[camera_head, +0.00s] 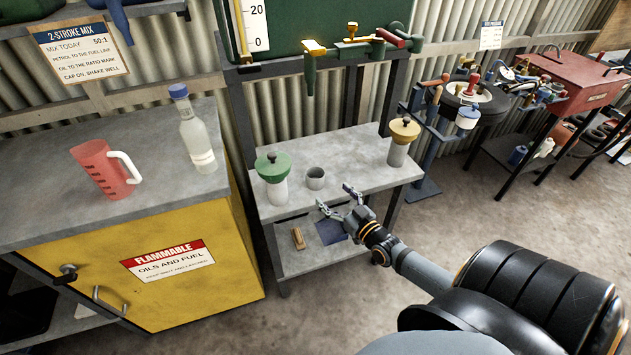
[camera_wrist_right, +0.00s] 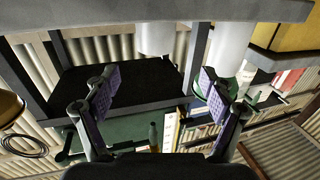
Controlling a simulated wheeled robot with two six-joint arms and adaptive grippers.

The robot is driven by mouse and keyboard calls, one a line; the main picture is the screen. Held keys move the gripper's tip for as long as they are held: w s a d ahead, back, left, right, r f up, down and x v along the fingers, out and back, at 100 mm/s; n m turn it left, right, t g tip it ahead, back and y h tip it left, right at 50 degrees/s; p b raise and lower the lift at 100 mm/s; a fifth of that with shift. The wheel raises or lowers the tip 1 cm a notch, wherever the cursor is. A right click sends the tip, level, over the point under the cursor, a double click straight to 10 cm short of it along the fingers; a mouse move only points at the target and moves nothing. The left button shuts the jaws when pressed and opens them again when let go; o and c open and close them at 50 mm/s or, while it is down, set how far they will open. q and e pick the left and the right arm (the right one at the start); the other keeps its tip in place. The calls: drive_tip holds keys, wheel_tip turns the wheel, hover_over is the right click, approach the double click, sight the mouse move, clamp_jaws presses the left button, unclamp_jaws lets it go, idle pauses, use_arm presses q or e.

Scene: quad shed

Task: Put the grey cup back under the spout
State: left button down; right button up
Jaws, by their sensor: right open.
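The grey cup (camera_head: 315,178) stands upright and open-topped on the upper grey shelf of the stand (camera_head: 345,148). The brass-and-green spout (camera_head: 309,82) hangs from the green tank (camera_head: 285,30) behind the cup and above it in the picture. My right gripper (camera_head: 334,196) is open and empty at the shelf's front edge, just in front of the cup and apart from it. The right wrist view, which looks upside down, shows its spread fingers (camera_wrist_right: 158,88) and a pale cylinder, apparently the cup (camera_wrist_right: 155,38), between and beyond them. My left gripper is not in view.
A green funnel (camera_head: 272,166) on a pale bottle (camera_head: 277,190) stands close left of the cup. A yellow-topped container (camera_head: 404,130) stands at the shelf's right. A clear bottle (camera_head: 197,135) and red jug (camera_head: 100,172) stand on the cabinet. Bare shelf lies right of the cup.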

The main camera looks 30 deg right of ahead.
sight(321, 179)
drive_tip(key=w+b, duration=0.1)
drive_tip(key=w, duration=0.3)
drive_tip(key=shift+w+a+f+b, duration=0.1)
drive_tip(key=shift+w+f+b, duration=0.1)
drive_tip(key=shift+w+b, duration=0.15)
drive_tip(key=shift+w+r, duration=0.1)
drive_tip(key=shift+w, duration=0.1)
drive_tip(key=w+b, duration=0.2)
drive_tip(key=w, duration=0.1)
drive_tip(key=w+b, duration=0.1)
drive_tip(key=shift+w+d+b, duration=0.3)
drive_tip(key=shift+w+d, duration=0.05)
drive_tip(key=shift+w, duration=0.25)
drive_tip(key=shift+r, duration=0.2)
drive_tip(key=shift+s, duration=0.1)
drive_tip(key=shift+c, duration=0.7)
drive_tip(key=c, duration=1.2)
wheel_tip(321, 179, up, 10)
drive_tip(key=p, duration=1)
drive_tip(key=shift+r, duration=0.1)
